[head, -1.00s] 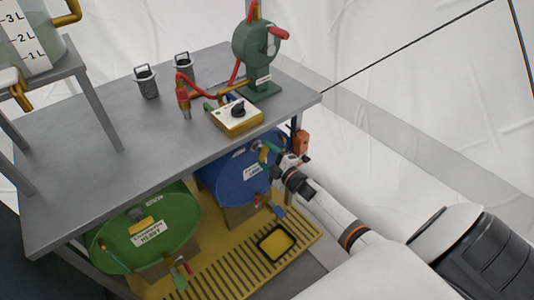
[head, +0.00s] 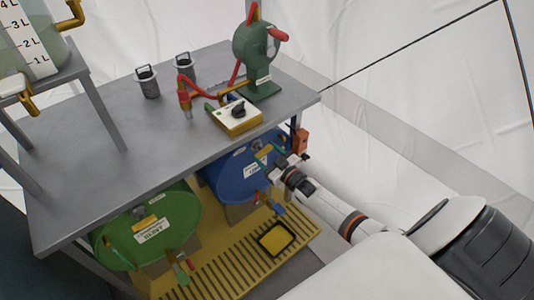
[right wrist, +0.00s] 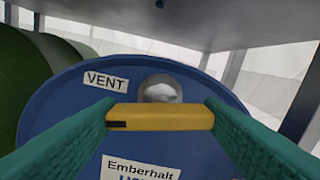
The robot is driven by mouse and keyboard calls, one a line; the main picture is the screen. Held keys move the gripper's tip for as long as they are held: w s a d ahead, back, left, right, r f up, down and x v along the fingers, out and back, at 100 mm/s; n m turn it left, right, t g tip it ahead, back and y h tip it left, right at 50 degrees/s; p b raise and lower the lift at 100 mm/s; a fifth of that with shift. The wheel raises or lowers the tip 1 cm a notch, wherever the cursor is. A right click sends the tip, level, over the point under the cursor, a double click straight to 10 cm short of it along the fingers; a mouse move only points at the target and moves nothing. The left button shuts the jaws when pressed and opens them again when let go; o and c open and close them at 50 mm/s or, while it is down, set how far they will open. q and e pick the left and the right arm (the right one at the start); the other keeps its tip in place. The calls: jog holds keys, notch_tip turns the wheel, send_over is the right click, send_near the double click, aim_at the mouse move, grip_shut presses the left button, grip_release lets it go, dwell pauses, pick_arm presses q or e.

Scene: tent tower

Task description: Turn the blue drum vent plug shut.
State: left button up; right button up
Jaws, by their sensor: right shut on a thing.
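The blue drum (head: 222,180) lies on its side under the bench, its round end facing out. In the right wrist view its end face (right wrist: 66,110) carries a VENT label (right wrist: 105,81). The vent plug's yellow bar handle (right wrist: 160,117) sits beside that label, in front of a round silver fitting (right wrist: 160,88). My right gripper (head: 268,157) is at the upper part of the drum's end. Its two green fingers (right wrist: 160,122) are shut on the two ends of the yellow bar. My left gripper is out of view.
A green drum (head: 185,212) lies left of the blue one. A yellow grated floor (head: 215,268) with a black-rimmed tray (head: 262,244) is below. The grey bench top (head: 90,150) hangs close above the gripper. A small orange box (head: 302,140) is near the bench leg.

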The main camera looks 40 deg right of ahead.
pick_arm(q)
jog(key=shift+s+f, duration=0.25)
pick_arm(e)
jog(key=shift+m, duration=1.2)
jog(key=shift+f+m, duration=0.1)
jog(key=shift+m, duration=0.2)
jog(key=o, duration=1)
jog(key=shift+s, duration=0.1)
